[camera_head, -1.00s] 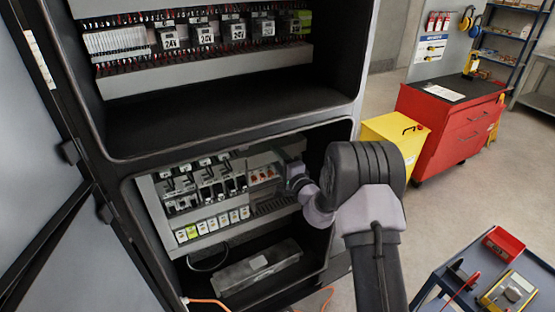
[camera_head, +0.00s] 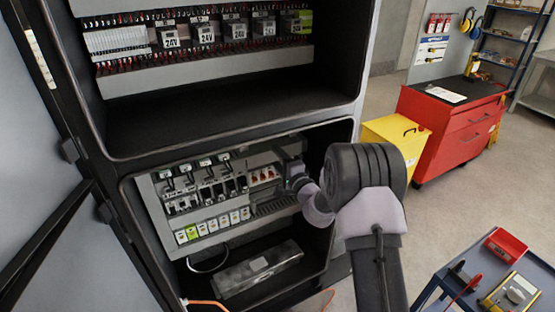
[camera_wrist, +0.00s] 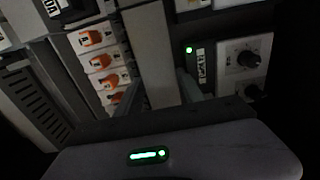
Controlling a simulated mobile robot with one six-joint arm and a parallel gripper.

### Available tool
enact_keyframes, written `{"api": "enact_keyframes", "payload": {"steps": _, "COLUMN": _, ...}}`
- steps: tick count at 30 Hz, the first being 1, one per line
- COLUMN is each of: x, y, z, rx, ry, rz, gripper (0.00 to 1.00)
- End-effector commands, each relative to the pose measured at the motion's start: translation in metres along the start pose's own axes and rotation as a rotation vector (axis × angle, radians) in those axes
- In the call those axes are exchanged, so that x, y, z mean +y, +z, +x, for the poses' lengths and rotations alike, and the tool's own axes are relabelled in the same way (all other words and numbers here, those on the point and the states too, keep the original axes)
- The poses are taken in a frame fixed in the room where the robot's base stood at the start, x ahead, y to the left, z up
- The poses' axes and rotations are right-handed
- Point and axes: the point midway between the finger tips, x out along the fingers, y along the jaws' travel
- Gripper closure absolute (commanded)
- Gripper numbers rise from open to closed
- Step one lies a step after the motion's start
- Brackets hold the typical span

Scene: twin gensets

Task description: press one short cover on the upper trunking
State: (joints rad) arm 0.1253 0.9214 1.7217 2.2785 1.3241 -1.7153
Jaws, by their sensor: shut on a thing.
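The upper trunking (camera_head: 258,160) runs along the top of the panel in the lower cabinet bay. In the wrist view a plain light-grey short cover (camera_wrist: 150,58) runs up and down the picture between my fingers. My gripper (camera_wrist: 160,92) is shut on this cover, with a dark finger on either side. In the head view my gripper (camera_head: 292,172) is at the panel's upper right, and my wrist partly hides that area. I cannot tell whether the cover is fully seated.
Orange-marked switches (camera_wrist: 102,62) lie left of the cover in the wrist view, and a module with black knobs (camera_wrist: 245,62) lies right. A slotted trunking (camera_wrist: 38,92) is further left. The cabinet shelf edge (camera_head: 240,140) is close above my gripper.

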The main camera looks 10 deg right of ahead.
Motion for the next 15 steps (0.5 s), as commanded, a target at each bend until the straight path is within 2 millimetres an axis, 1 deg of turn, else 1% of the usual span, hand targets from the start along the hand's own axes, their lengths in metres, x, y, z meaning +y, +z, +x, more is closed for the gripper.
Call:
{"api": "enact_keyframes", "payload": {"steps": 2, "x": 0.0004, "y": 0.0002, "z": 0.0012, "rx": 0.0, "ry": 0.0, "rz": 0.0, "gripper": 1.0}}
{"api": "enact_keyframes", "payload": {"steps": 3, "x": 0.0003, "y": 0.0001, "z": 0.0014, "rx": 0.0, "ry": 0.0, "rz": 0.0, "gripper": 0.51}}
{"api": "enact_keyframes", "payload": {"steps": 5, "x": 0.0002, "y": 0.0001, "z": 0.0013, "rx": 0.0, "ry": 0.0, "rz": 0.0, "gripper": 0.4}}
{"api": "enact_keyframes", "payload": {"steps": 6, "x": 0.0001, "y": 0.0001, "z": 0.0013, "rx": 0.0, "ry": 0.0, "rz": 0.0, "gripper": 0.32}}
{"api": "enact_keyframes", "payload": {"steps": 7, "x": 0.0002, "y": 0.0001, "z": 0.0013, "rx": 0.0, "ry": 0.0, "rz": 0.0, "gripper": 0.3}}
{"api": "enact_keyframes", "payload": {"steps": 15, "x": 0.0017, "y": 0.0003, "z": 0.0009, "rx": 0.0, "ry": 0.003, "rz": 0.0, "gripper": 0.3}}
